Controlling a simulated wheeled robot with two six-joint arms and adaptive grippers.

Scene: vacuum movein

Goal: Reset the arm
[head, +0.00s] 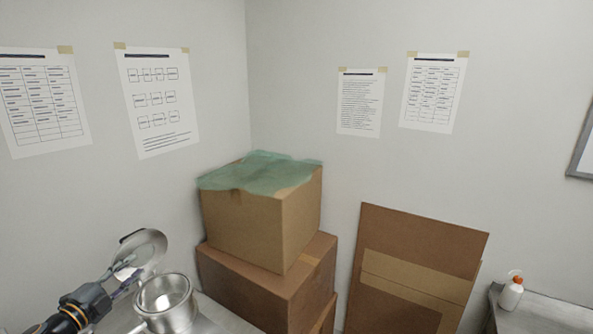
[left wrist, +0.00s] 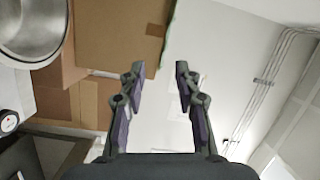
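My left arm comes in at the lower left of the head view, and its dark gripper (head: 126,281) is beside a shiny metal pot (head: 168,304). In the left wrist view, the left gripper (left wrist: 160,70) is open, with its two fingers apart and nothing between them. The pot's rim (left wrist: 30,58) shows at the upper left there, apart from the fingers. My right arm and gripper are not in view.
A round metal piece (head: 146,248) stands behind the pot. Stacked cardboard boxes (head: 262,225), topped by a green cloth (head: 258,174), stand in the corner. A cardboard panel (head: 415,258) leans on the wall. A white bottle (head: 511,293) stands on a right-hand surface.

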